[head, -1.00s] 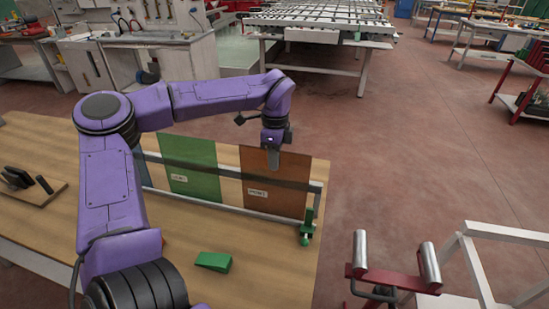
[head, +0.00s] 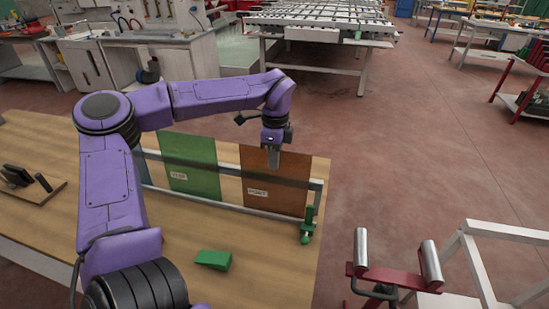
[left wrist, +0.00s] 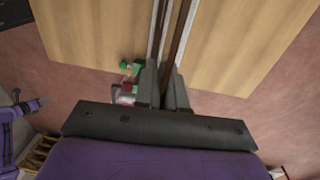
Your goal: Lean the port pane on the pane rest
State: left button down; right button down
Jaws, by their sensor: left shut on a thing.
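The port pane (head: 288,185) is a brown sheet with a small white label. It stands close to upright at the right end of the pane rest (head: 318,190), a low metal frame with rails on the table. My left gripper (head: 274,163) is shut on the pane's top edge. In the left wrist view the gripper fingers (left wrist: 163,84) pinch the thin brown edge of the port pane (left wrist: 179,42), between the pale rails. I cannot tell whether the pane's lower edge bears on the rest. My right gripper is not in view.
A green labelled pane (head: 195,165) stands left of the brown one, and a blue pane (head: 142,165) is partly hidden by my arm. A green clamp (head: 307,225) is at the rest's right end. A green wedge (head: 213,259) lies on the wooden table (head: 265,270).

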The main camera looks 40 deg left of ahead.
pick_arm(q)
jog(key=shift+f, duration=0.1)
jog(key=c, duration=1.1)
grip_release()
